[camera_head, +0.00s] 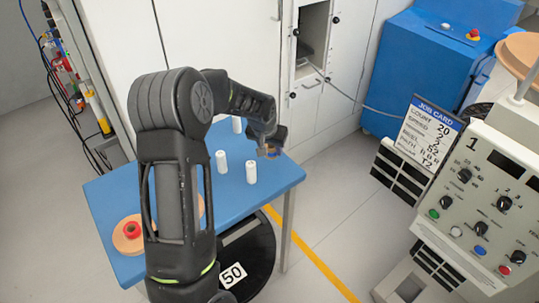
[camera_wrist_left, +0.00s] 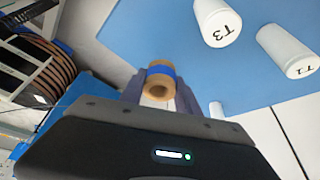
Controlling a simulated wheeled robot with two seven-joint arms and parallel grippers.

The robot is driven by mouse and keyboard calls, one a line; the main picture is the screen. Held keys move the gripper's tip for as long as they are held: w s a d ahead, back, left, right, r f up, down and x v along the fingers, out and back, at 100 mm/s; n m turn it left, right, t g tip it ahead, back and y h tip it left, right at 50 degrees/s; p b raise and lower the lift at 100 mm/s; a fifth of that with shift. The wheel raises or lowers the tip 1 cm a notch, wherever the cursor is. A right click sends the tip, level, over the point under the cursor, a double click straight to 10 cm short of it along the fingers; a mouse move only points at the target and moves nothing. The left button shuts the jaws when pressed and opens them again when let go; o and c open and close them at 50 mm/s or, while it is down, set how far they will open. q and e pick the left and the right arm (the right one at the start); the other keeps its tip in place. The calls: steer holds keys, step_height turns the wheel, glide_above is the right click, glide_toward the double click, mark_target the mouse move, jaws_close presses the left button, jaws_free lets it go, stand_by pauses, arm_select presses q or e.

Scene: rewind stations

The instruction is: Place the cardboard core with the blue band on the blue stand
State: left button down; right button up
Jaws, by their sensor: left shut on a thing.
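The cardboard core with the blue band (camera_wrist_left: 160,82) is between the fingers of my left gripper in the left wrist view, its open end facing the camera. In the head view my left gripper (camera_head: 270,150) is shut on it, over the far right end of the blue table (camera_head: 270,186); only a little tan of the core shows there. I cannot make out a blue stand in either view; my left arm hides part of the table. My right gripper is not in view.
White cylinders stand on the table (camera_head: 221,161) (camera_head: 251,172), and T3 (camera_wrist_left: 212,25) and T1 (camera_wrist_left: 288,50) are marked in the wrist view. A tan disc with a red piece (camera_head: 131,230) is at the left. A control panel (camera_head: 480,190) stands at the right.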

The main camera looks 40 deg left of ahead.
mark_target(270, 153)
arm_select(q)
step_height(270, 153, down, 3)
steer(key=shift+f+p, duration=0.15)
steer(key=shift+p, duration=0.25)
steer(key=shift+f, duration=0.2)
steer(key=shift+f+b, duration=0.2)
steer(key=shift+b, duration=0.1)
steer(key=c, duration=0.9)
jaws_free()
steer(key=shift+r, duration=0.1)
steer(key=shift+r, duration=0.1)
